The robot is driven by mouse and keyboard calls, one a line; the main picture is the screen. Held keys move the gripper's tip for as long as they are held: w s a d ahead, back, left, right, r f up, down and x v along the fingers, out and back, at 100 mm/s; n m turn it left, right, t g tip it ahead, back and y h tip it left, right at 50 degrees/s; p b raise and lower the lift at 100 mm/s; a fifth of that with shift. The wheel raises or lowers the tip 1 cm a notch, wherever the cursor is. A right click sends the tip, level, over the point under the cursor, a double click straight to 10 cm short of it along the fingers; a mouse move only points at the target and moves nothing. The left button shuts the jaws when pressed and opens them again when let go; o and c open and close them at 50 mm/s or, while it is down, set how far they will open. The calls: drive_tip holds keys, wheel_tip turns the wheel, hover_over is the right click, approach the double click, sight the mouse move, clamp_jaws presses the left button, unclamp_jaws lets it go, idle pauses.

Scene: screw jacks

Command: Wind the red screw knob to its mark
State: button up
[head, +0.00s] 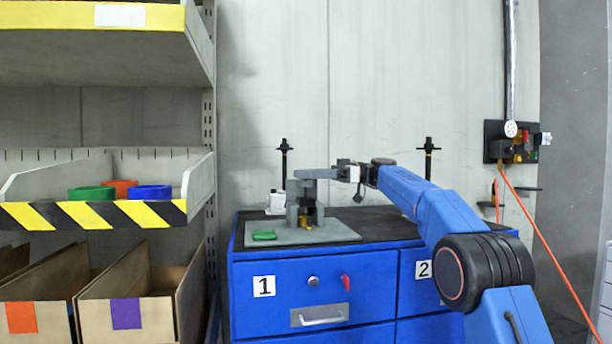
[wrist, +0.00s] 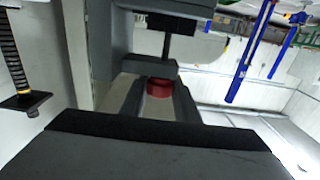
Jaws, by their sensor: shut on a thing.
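The red screw knob (wrist: 160,88) shows in the wrist view between the two dark grey fingers of my gripper (wrist: 157,98), which is shut on it. A grey bar and a dark spindle with a black top stand beyond the knob in that view. In the head view my gripper (head: 312,174) reaches in from the right at the top of the grey jack frame (head: 292,205). The knob is hidden there. The frame stands upright on a grey base plate (head: 335,233), with small brass-coloured parts low inside it. I cannot make out the mark in either view.
The plate lies on a blue cabinet (head: 318,262) with a dark top. A green piece (head: 264,236) lies at its front left. Black threaded posts stand at left (head: 285,160) and right (head: 428,160). Shelving (head: 210,150) stands left; the dark top is clear to the plate's right.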

drive_tip(key=shift+w+f+n+g+h, duration=0.1)
drive_tip(key=shift+f+n+g+h, duration=0.15)
drive_tip(key=shift+n+g, duration=0.5)
drive_tip(key=shift+r+n+g+h, duration=0.15)
drive_tip(key=shift+n+g+h, duration=0.4)
drive_tip(key=shift+g, duration=0.6)
drive_tip(key=o, duration=1)
drive_tip(key=shift+a, duration=0.1)
drive_tip(key=shift+o, duration=0.2)
